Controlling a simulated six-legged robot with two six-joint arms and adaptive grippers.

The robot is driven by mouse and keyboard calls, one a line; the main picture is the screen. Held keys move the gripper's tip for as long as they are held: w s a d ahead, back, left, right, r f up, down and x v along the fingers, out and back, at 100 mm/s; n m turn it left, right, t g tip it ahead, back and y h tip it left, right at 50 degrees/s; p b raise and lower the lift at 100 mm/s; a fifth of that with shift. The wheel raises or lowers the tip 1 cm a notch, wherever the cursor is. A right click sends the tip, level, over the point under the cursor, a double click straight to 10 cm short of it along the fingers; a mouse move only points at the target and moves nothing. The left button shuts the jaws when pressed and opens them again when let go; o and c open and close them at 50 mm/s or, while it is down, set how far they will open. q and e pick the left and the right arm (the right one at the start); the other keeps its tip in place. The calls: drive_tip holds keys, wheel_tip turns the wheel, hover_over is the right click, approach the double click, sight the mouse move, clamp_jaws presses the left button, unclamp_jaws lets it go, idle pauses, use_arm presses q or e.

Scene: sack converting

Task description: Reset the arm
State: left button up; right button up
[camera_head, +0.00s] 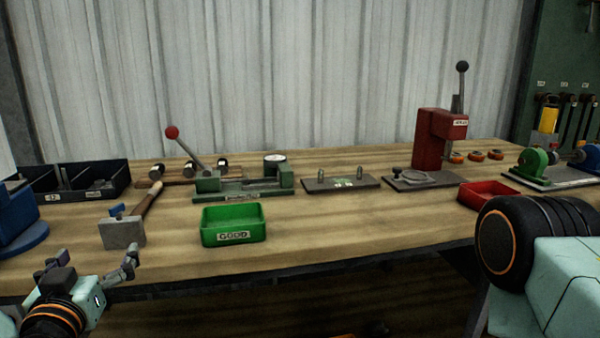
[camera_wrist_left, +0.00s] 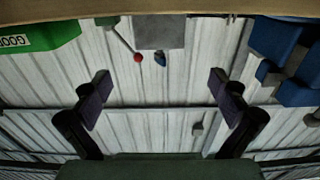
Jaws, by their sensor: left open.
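My left gripper (camera_head: 94,258) is low at the left of the head view, in front of the bench's front edge. Its two fingers are spread wide. In the left wrist view the fingers (camera_wrist_left: 160,88) also stand apart with nothing between them. Part of my right arm (camera_head: 560,270) shows at the lower right; its gripper is out of the picture.
A blue object (camera_head: 17,215) stands left.

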sight(118, 224)
use_arm(q)
drive_tip(key=b+x, duration=0.3)
drive_tip(key=x, duration=0.5)
drive_tip(key=shift+w+d+b, duration=0.1)
drive_tip(key=shift+w+b, duration=0.1)
drive_tip(key=shift+b, duration=0.15)
drive_tip(key=shift+s, duration=0.1)
